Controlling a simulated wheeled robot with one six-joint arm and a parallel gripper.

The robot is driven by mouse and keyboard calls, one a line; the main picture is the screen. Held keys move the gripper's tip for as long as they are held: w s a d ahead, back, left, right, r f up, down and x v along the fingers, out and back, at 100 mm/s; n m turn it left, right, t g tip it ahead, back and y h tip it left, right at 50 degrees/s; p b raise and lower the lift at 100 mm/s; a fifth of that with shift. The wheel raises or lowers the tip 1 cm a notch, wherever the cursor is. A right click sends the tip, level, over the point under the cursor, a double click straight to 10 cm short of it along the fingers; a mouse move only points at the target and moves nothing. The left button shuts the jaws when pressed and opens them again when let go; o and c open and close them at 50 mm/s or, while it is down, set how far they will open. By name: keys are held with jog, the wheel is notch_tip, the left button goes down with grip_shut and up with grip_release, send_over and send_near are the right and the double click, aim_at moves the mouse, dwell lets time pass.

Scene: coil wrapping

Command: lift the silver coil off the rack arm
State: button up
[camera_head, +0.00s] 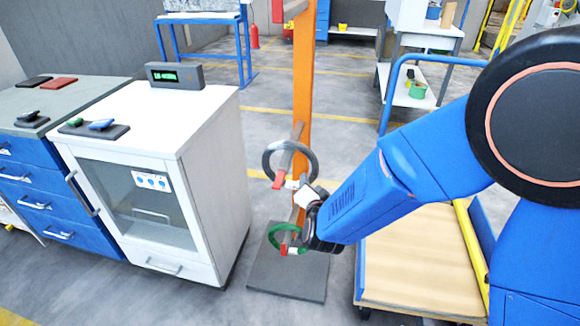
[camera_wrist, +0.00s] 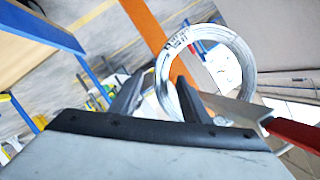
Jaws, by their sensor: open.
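The silver coil (camera_head: 267,160) hangs on a rack arm (camera_head: 287,158) with a red tip, on the orange post (camera_head: 303,80). In the wrist view the coil (camera_wrist: 248,62) is a ring of wire with a printed label, and the pale rack arm (camera_wrist: 232,107) with its red end crosses its lower part. My gripper (camera_head: 301,190) is open at the coil's lower right edge. In the wrist view its fingers (camera_wrist: 160,82) stand on either side of the coil's near rim; whether they touch it I cannot tell.
A green coil (camera_head: 275,238) hangs on a lower rack arm, just below my gripper. A white cabinet (camera_head: 205,130) stands left of the post. A cart with a wooden deck (camera_head: 420,255) stands at the right. The post's dark base plate (camera_head: 285,280) lies on the floor.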

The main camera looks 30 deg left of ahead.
aim_at(311, 181)
jog(key=x, duration=0.4)
jog(key=shift+r, duration=0.1)
grip_shut()
jog(key=shift+r, duration=0.1)
